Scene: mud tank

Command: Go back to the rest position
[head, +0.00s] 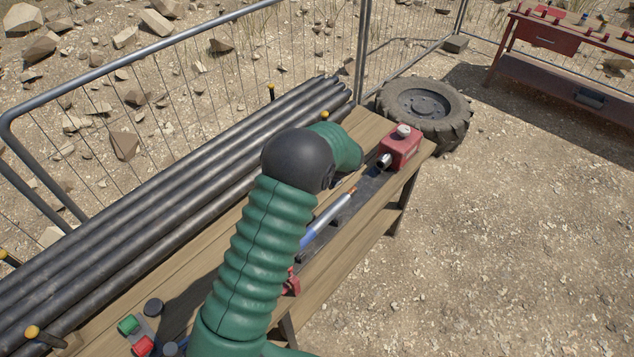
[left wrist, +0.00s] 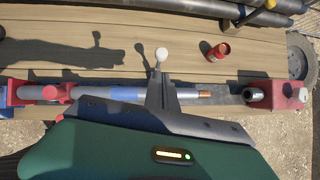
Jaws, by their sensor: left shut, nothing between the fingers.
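My left gripper (left wrist: 161,72) shows in the left wrist view as a dark, narrow pair of fingers held together, with a pale round shape at the tip. It is shut and empty, over the wooden bench (left wrist: 120,58). Behind it lies a blue and silver rod (left wrist: 195,93) with a copper-coloured end; I cannot tell how far apart they are. In the head view my green arm reaches up over the bench (head: 373,128) and bends at a black joint. It hides the gripper there. My right gripper is in neither view.
A red block with a metal nozzle (head: 401,147) stands at the bench's far end. A red cup-like part (left wrist: 217,51) sits on the planks. Black pipes (head: 130,215) lie along the fence (head: 190,45). A tyre (head: 425,112) lies beyond. Gravel on the right is clear.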

